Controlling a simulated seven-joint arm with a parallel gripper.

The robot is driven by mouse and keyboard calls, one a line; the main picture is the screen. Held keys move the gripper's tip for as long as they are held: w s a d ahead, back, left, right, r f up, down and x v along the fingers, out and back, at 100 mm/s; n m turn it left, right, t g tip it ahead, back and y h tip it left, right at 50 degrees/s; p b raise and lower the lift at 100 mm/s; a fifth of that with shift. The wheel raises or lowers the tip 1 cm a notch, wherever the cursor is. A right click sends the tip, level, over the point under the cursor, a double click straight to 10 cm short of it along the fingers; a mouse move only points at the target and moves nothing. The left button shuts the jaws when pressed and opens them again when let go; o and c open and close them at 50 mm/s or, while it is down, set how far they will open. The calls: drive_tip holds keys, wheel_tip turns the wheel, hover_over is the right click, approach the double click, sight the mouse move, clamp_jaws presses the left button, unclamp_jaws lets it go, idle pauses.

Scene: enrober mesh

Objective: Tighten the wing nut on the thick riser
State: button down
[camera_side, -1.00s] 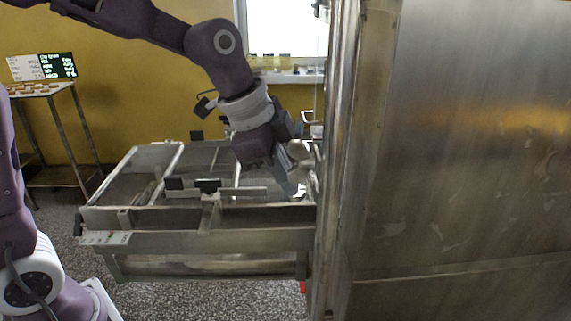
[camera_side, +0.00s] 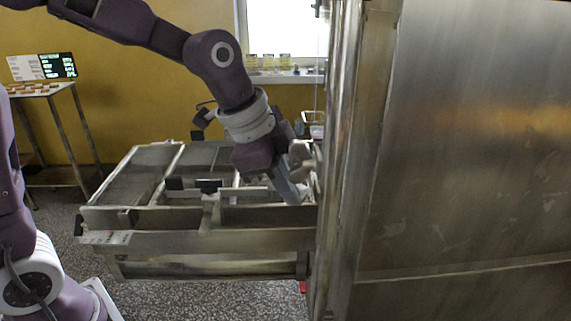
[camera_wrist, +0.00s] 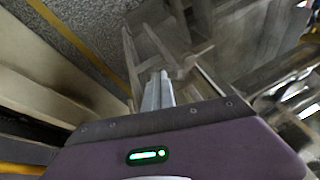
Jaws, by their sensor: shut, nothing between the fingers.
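My gripper (camera_side: 293,196) points down at the right end of the metal frame (camera_side: 165,241), close to the steel cabinet. In the wrist view the two grey fingers (camera_wrist: 158,80) lie together with nothing between them. A metal bar with a short stub (camera_wrist: 186,66) shows just beyond the fingertips. I cannot tell whether the fingers touch it. A pale grey rounded part (camera_side: 302,160) shows beside the gripper in the side view, but its kind is unclear. I cannot clearly make out the wing nut or the thick riser in either view.
A tall steel cabinet (camera_side: 470,150) stands right beside my gripper on the right. Black-ended clamps or handles (camera_side: 207,186) stick up along the frame's crossbar. A side table (camera_side: 40,90) with small items stands at the far left. Speckled floor lies around.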

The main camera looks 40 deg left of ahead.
drive_tip(key=shift+s+d+f, duration=0.2)
drive_tip(key=shift+s+f, duration=0.15)
drive_tip(key=shift+f, duration=0.05)
drive_tip(key=a+v, duration=0.1)
drive_tip(key=v, duration=0.7)
drive_tip(key=s+a+f+n+y, duration=0.1)
drive_tip(key=s+a+f+n, duration=0.1)
drive_tip(key=s+n, duration=0.4)
drive_tip(key=s+a+f+n+t+y, duration=0.1)
drive_tip(key=s+a+n, duration=0.4)
drive_tip(key=s, duration=0.6)
drive_tip(key=shift+a+f+n, duration=0.3)
drive_tip(key=shift+f+n, duration=0.1)
drive_tip(key=shift+f, duration=0.2)
